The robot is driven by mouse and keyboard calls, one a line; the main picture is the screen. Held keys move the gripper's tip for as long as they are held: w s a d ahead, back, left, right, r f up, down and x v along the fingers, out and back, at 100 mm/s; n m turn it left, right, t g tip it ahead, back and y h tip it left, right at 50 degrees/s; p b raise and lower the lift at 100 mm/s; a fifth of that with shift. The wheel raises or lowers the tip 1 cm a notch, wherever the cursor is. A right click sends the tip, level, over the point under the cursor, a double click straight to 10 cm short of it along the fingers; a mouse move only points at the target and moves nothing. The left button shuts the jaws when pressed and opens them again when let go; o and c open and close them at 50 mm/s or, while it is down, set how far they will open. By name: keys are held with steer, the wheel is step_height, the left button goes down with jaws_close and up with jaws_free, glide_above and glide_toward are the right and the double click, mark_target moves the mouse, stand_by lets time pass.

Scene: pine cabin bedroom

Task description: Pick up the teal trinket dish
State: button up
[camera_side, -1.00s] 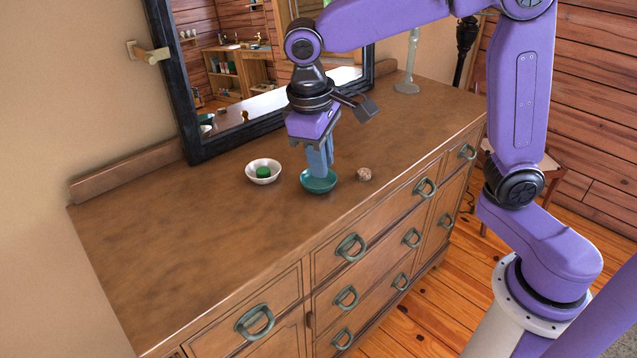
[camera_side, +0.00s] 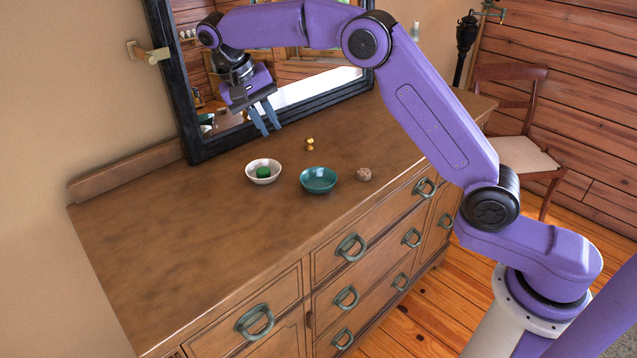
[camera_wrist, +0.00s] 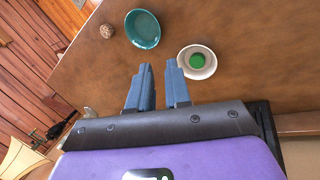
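The teal trinket dish (camera_side: 318,181) sits upright and looks empty on the wooden dresser top, between a white bowl and a small brown ball. In the wrist view the dish (camera_wrist: 143,29) is at the top, beyond my fingertips. My gripper (camera_side: 266,126) is raised near the mirror, behind and to the left of the dish, and apart from it. Its blue fingers (camera_wrist: 161,76) stand apart with nothing between them.
The white bowl (camera_side: 263,171) holds a green object (camera_side: 263,173) just left of the dish. The brown ball (camera_side: 363,174) is just right of it. A small gold item (camera_side: 310,144) lies behind. The dark-framed mirror (camera_side: 193,150) stands at the back. The dresser's left top is clear.

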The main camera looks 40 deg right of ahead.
glide_toward(301, 189)
steer(key=shift+s+d+f, duration=0.25)
steer(key=shift+d+f, duration=0.15)
steer(key=shift+d, duration=0.3)
steer(key=shift+x, duration=2.65)
steer(key=shift+s+d, duration=0.1)
jaws_close()
